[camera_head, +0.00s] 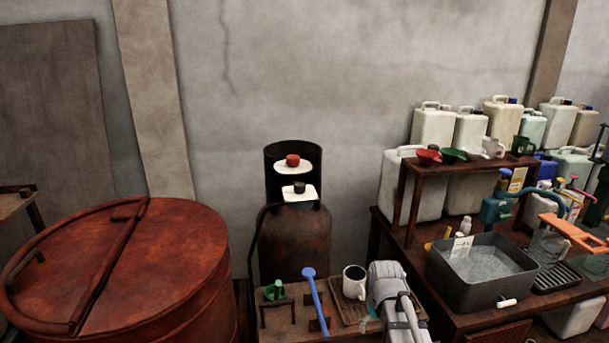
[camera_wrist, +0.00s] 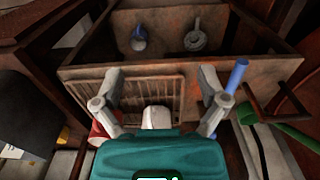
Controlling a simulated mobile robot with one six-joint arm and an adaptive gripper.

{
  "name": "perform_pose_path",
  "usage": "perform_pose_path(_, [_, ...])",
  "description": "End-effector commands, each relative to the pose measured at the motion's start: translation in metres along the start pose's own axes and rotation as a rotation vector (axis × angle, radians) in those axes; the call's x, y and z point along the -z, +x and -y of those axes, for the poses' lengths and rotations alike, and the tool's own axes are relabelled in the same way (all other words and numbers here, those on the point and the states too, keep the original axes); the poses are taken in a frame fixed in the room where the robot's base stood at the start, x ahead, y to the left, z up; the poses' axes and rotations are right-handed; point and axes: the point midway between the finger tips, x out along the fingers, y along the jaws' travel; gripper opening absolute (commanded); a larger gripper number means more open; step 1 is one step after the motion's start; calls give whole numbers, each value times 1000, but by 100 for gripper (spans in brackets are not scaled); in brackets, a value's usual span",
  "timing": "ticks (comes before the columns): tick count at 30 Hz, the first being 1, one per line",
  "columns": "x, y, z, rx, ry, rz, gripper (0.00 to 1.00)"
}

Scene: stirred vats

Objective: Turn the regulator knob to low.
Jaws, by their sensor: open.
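A brown gas cylinder (camera_head: 295,245) stands against the wall, with a dark open collar around its top. A red knob (camera_head: 292,160) sits there in front of a white plate (camera_head: 293,169). A smaller dark knob (camera_head: 299,187) sits lower on a second white plate (camera_head: 299,195). I cannot tell which is the regulator knob, nor read any marks. Neither knob can be made out in the wrist view. In the head view my arm is low, right of the cylinder.
A low bench before the cylinder holds a green-handled item (camera_head: 274,290), a blue lever (camera_head: 315,300) and a white mug (camera_head: 354,282). A large rusty vat (camera_head: 150,260) stands left. A grey basin (camera_head: 482,275) and several jugs crowd the right. The wall above is clear.

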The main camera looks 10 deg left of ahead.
Motion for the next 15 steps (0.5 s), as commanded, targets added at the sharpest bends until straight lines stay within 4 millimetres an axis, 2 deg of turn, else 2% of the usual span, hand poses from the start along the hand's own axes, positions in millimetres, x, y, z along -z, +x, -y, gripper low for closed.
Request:
perform_pose_path(1, [17, -22, 1, 0, -36, -1, 93])
perform_pose_path(15, [115, -114, 20, -4, -374, -7, 93])
